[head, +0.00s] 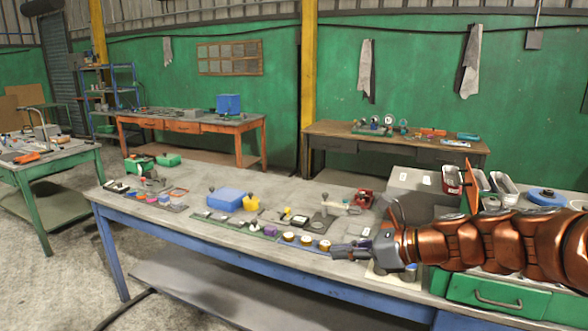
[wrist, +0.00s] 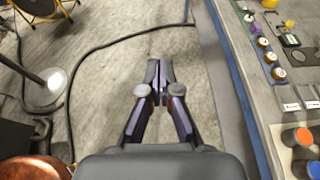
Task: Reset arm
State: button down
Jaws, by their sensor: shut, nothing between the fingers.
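My gripper (head: 352,250) shows in the head view at the end of my copper-coloured arm, which reaches in from the right over the front edge of the workbench (head: 180,223). In the wrist view my gripper (wrist: 160,80) points out over the floor, beside the blue bench edge. Its two fingers are together with nothing between them. It holds nothing and appears apart from the bench items. Part of the bench behind the arm is hidden.
The bench carries a blue box (head: 227,198), a yellow piece (head: 251,203) and a row of round knobs (head: 306,241). A green drawer (head: 495,292) is at the right. In the wrist view, a black cable (wrist: 85,57) and a lamp-like stand (wrist: 48,88) are on the floor at left.

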jog(key=s+a+f+n+g+h, duration=0.2)
jog(key=s+f+n+g+h, duration=0.15)
jog(key=s+n, duration=0.5)
jog(key=s+a+f+n+g+h, duration=0.2)
jog(key=s+f+n, duration=0.3)
jog(key=s, duration=0.6)
jog(key=s+d+f+n+g+h, duration=0.1)
jog(key=s+d+f+n+h, duration=0.1)
jog(key=s+d+n, duration=0.3)
jog(key=s+d+f+n+g+h, duration=0.1)
jog(key=s+d+f+n+h, duration=0.2)
jog(key=s+d, duration=0.4)
jog(key=shift+s+d+n+h, duration=0.15)
jog(key=shift+s+n+h, duration=0.7)
jog(key=shift+s+n, duration=0.25)
